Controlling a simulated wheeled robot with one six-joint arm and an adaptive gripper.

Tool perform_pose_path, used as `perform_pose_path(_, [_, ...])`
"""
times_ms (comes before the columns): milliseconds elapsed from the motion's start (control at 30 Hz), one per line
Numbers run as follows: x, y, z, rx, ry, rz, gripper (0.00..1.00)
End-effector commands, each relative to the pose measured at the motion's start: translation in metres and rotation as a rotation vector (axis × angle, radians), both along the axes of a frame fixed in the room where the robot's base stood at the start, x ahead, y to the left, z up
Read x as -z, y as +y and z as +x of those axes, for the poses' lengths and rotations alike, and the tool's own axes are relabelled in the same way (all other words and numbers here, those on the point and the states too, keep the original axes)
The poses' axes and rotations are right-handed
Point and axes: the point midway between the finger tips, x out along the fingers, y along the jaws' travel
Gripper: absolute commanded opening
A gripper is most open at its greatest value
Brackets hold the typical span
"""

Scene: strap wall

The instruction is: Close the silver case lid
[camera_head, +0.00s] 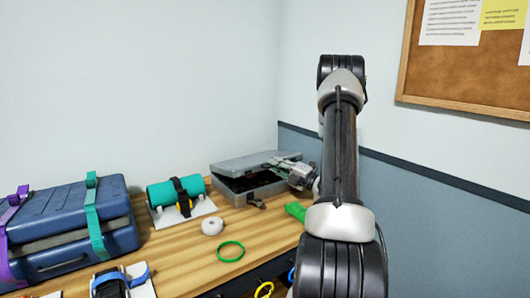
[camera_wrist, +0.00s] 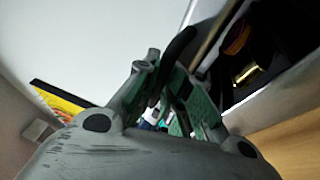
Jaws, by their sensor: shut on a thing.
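The silver case (camera_head: 262,188) stands on the wooden bench against the back wall. Its grey lid (camera_head: 245,162) is tilted partly open, with a dark gap at the front. My gripper (camera_head: 274,163) reaches in from the right and is shut at the lid's right part. In the wrist view my gripper (camera_wrist: 172,88) has its green-padded fingers around a black curved piece (camera_wrist: 178,62), which looks like part of the lid. The pale lid (camera_wrist: 110,40) fills the upper left there. The dark case inside shows at the right with a gold item (camera_wrist: 246,74). The exact contact is partly hidden.
On the bench (camera_head: 185,255) lie a teal roll (camera_head: 172,193) on a white board, a white tape roll (camera_head: 212,226), a green ring (camera_head: 230,251) and a blue suitcase (camera_head: 70,225) with straps. A corkboard (camera_head: 480,75) hangs on the right wall.

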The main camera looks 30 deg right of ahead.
Motion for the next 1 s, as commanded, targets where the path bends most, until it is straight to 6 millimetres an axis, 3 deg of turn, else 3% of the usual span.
perform_pose_path(100, [0.017, -0.003, -0.007, 0.005, 0.005, 0.008, 0.00])
perform_pose_path(300, [0.031, -0.003, -0.011, 0.007, 0.003, 0.008, 0.00])
perform_pose_path(833, [0.036, -0.004, -0.012, 0.009, 0.002, 0.007, 0.00])
perform_pose_path(867, [0.036, -0.004, -0.012, 0.009, 0.002, 0.007, 0.17])
perform_pose_path(1000, [0.036, -0.003, -0.011, 0.007, 0.001, 0.005, 0.18])
